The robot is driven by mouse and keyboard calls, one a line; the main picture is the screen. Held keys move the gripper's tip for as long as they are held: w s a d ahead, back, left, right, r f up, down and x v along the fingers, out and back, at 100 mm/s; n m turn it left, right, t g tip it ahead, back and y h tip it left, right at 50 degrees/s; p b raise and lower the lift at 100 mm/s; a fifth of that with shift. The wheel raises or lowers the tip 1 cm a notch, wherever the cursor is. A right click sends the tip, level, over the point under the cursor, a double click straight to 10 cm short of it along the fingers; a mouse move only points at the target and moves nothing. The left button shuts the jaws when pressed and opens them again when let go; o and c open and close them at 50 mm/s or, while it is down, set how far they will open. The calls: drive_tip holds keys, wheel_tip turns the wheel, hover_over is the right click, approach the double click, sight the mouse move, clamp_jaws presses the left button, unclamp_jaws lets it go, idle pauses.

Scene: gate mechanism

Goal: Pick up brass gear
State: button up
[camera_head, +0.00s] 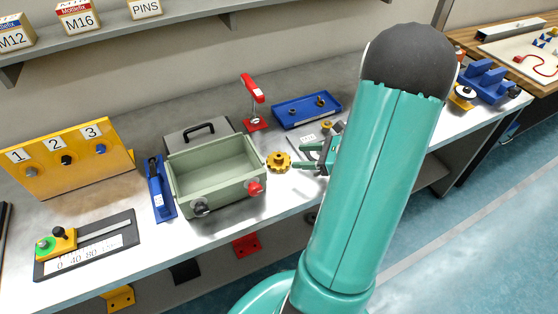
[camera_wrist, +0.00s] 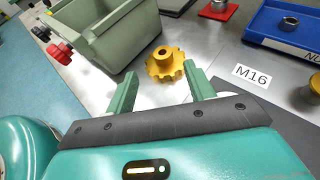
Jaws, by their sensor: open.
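The brass gear (camera_head: 279,162) is a yellow toothed disc with a raised hub, lying on the grey bench just right of the green box. In the wrist view the brass gear (camera_wrist: 164,64) lies beyond the fingertips, roughly between their lines. My gripper (camera_head: 305,158) has green fingers and is at the right of the gear, pointing towards it. In the wrist view my gripper (camera_wrist: 162,82) is open and empty, with its two fingers wide apart. The head view does not clearly show the gap between fingertips and gear.
The green open box (camera_head: 215,178) with red and grey knobs stands close left of the gear. A red clamp (camera_head: 254,103) and a blue tray (camera_head: 306,108) stand behind. A white M16 label (camera_wrist: 252,77) lies right of the gear. The bench front edge is close.

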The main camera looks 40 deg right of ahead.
sight(281, 156)
drive_tip(key=x, duration=0.7)
drive_tip(key=shift+w+d+f, duration=0.15)
drive_tip(key=shift+w+d, duration=0.05)
drive_tip(key=shift+w, duration=0.05)
clamp_jaws()
wheel_tip(281, 156, up, 10)
idle(0.4)
